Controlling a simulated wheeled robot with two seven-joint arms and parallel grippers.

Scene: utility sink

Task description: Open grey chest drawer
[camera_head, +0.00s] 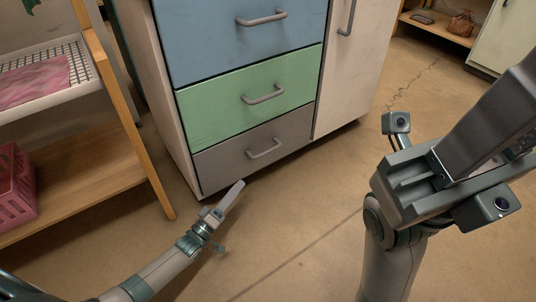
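The grey drawer (225,162) is the lowest one in the chest, and its front sits flush with the chest. It has a grey bar handle (264,149) across its middle. My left gripper (236,190) is low over the floor, in front of and below the grey drawer, apart from the handle. Its fingers show as one pale strip, so whether they are open or shut is unclear. My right gripper (490,115) is large and close to the camera at the right, well away from the drawer. Its fingertips run toward the picture edge, and I cannot tell its opening.
Above are a green drawer (238,93) and a blue drawer (215,35), both closed. A white cabinet door (352,75) adjoins on the right. A wooden shelf rack (90,185) with a pink basket (14,185) stands left. The floor (290,220) before the chest is clear.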

